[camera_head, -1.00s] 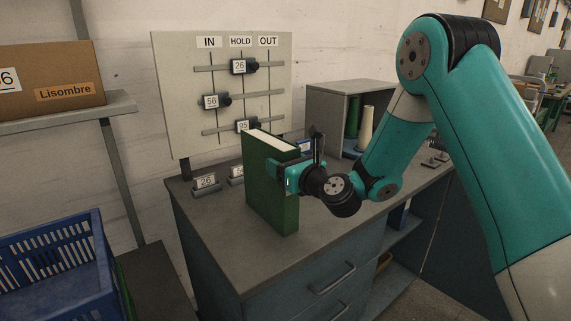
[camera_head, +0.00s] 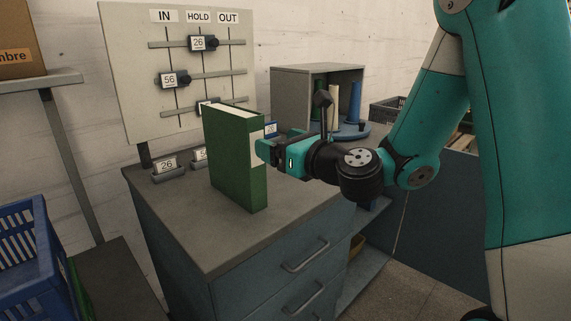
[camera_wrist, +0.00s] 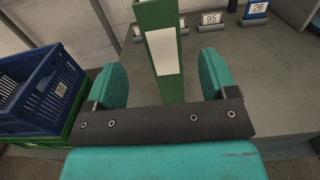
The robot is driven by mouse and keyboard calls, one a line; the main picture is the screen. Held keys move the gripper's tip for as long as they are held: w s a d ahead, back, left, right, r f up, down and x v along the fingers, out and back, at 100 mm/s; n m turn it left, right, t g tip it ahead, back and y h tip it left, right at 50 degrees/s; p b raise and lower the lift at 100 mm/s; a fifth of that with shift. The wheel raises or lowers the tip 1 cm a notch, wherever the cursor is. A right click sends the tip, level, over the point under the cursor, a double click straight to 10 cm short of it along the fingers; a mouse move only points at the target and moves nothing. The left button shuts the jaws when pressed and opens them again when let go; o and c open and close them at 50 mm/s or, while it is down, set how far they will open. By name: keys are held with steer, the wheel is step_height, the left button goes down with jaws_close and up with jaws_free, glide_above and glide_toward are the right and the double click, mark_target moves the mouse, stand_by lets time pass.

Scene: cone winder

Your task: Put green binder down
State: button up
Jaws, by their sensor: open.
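The green binder (camera_head: 233,165) stands upright on the grey top of the blue cabinet (camera_head: 205,238), with its white pages showing at the upper edge. In the wrist view the binder's spine (camera_wrist: 163,55) with a pale label stands beyond and between my fingers. My gripper (camera_head: 262,152) is at the binder's right side in the head view. In the wrist view my gripper (camera_wrist: 162,82) is open, with a gap between each finger and the binder.
Number holders (camera_head: 167,168) stand behind the binder. A board marked IN, HOLD and OUT (camera_head: 180,110) rises at the back. A grey cubby (camera_head: 300,72) with cones is at the back right. A blue crate (camera_head: 30,240) is at lower left. The cabinet top's front is clear.

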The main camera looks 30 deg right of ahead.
steer(key=shift+s+d+f+b, duration=0.1)
steer(key=shift+s+d+b, duration=0.15)
steer(key=shift+s+b, duration=0.3)
steer(key=s+a+f+n+g+y, duration=0.1)
steer(key=s+a+n+g+y, duration=0.1)
steer(key=s+a+n+g, duration=0.6)
steer(key=s+a+f+n+g+y, duration=0.1)
steer(key=s+a+f+n+y, duration=0.3)
steer(key=n, duration=0.8)
steer(key=s+d+f+n+g+h, duration=0.1)
steer(key=s+d+n+g+h, duration=0.1)
steer(key=s+n+g+h, duration=0.5)
steer(key=s+n+g, duration=0.1)
steer(key=s+n, duration=0.5)
steer(key=n, duration=0.6)
steer(key=shift+s+d+f, duration=0.15)
steer(key=shift+s+f, duration=0.15)
steer(key=shift+s, duration=0.05)
